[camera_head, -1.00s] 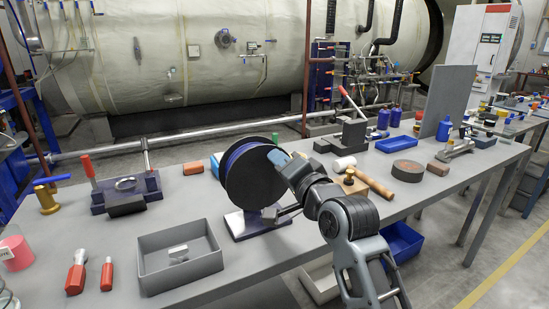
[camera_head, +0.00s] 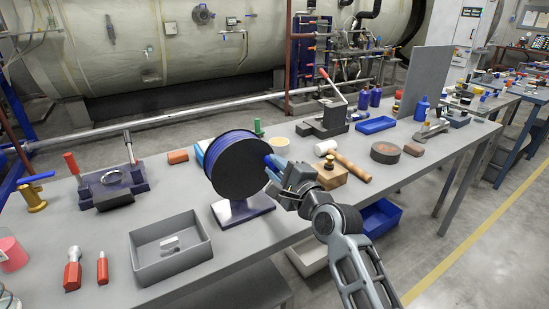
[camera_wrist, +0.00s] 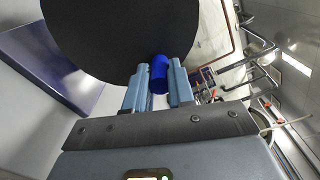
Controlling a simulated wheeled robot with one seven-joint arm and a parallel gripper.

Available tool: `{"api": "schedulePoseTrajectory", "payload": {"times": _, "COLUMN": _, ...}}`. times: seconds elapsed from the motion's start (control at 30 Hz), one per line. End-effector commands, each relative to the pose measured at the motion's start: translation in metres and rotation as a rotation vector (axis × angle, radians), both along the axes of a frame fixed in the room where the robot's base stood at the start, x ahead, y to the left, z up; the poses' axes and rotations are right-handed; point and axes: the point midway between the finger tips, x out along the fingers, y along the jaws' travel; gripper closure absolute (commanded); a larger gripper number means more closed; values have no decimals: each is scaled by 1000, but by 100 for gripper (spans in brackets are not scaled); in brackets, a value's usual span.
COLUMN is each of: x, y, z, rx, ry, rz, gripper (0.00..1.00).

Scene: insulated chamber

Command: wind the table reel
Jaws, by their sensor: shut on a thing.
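The table reel (camera_head: 238,166) is a large black disc with a blue rim, upright on a dark base plate (camera_head: 243,209) on the grey workbench. In the wrist view the black disc (camera_wrist: 110,35) fills the upper left. My gripper (camera_head: 274,168) is at the right side of the disc face. In the wrist view my gripper (camera_wrist: 159,82) is shut on a small blue crank knob (camera_wrist: 159,73), with one finger on each side of it. The knob's joint with the disc is partly hidden by the fingers.
A grey tray (camera_head: 146,270) with a small metal piece stands left of the reel. A wooden block (camera_head: 345,177) and a mallet (camera_head: 350,166) lie to its right, near my arm. Red-handled tools (camera_head: 73,269) lie in front.

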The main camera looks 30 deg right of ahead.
Motion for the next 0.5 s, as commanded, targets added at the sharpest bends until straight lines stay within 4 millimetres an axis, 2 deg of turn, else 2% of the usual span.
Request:
{"api": "schedulePoseTrajectory", "payload": {"times": 0.2, "x": 0, "y": -2, "z": -6, "rx": 101, "ry": 3, "rz": -1, "gripper": 100}}
{"api": "schedulePoseTrajectory", "payload": {"times": 0.5, "x": 0, "y": -2, "z": -10, "rx": 153, "ry": 2, "rz": -2, "gripper": 100}}
